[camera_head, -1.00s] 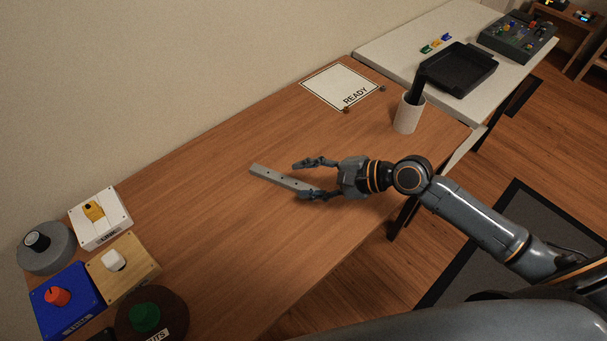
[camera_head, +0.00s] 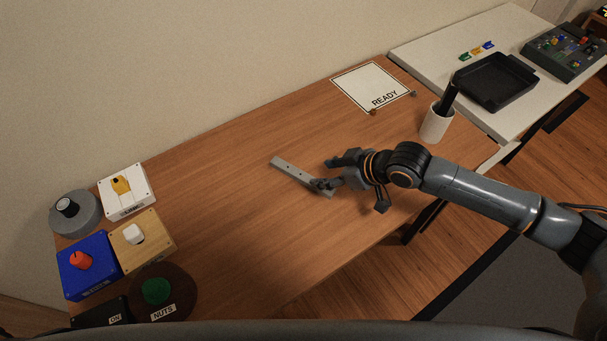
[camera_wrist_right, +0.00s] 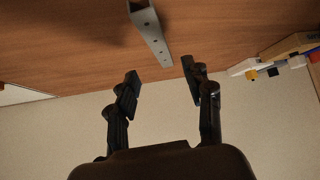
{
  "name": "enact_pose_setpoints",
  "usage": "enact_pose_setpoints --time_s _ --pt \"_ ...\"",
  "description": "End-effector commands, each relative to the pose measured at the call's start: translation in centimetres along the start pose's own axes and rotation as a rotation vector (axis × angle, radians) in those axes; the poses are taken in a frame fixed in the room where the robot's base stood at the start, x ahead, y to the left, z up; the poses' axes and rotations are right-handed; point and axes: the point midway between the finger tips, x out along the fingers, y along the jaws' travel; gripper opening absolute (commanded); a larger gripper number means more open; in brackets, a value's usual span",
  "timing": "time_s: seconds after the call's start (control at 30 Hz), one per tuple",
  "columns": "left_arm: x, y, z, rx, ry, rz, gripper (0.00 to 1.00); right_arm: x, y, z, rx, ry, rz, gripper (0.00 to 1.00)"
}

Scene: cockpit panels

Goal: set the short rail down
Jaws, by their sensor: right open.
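My right gripper (camera_head: 326,172) is open at the rail's right end. One finger overlaps that end in the head view and partly hides it. In the right wrist view the two fingers (camera_wrist_right: 160,72) stand apart with nothing between them, and the rail's end looks clear of them. My left gripper is not in view.
A white READY mat (camera_head: 371,86) lies at the back. A white cup (camera_head: 436,126) with a dark object in it stands near the right edge. Switch boxes (camera_head: 88,266) and a NUTS container (camera_head: 158,292) fill the left end. A black tray (camera_head: 495,82) sits on the white table.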

Motion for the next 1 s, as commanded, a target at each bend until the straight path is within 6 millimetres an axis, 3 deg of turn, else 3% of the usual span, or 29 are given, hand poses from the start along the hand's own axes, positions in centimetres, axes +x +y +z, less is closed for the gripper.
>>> enact_pose_setpoints --time_s 0.1,0.37,0.7,1.0 --pt "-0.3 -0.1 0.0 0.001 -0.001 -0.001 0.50 1.9 0.0 -0.1 0.002 0.001 -0.001 0.51" --pt "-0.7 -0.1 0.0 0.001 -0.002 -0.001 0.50 3.7 0.0 -0.1 0.003 0.000 0.000 0.51" --pt "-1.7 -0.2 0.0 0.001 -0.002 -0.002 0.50 7.9 -0.1 -0.2 0.004 0.000 -0.001 0.51" --pt "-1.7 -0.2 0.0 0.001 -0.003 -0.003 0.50 8.4 -0.1 -0.1 0.004 0.001 0.000 0.51"
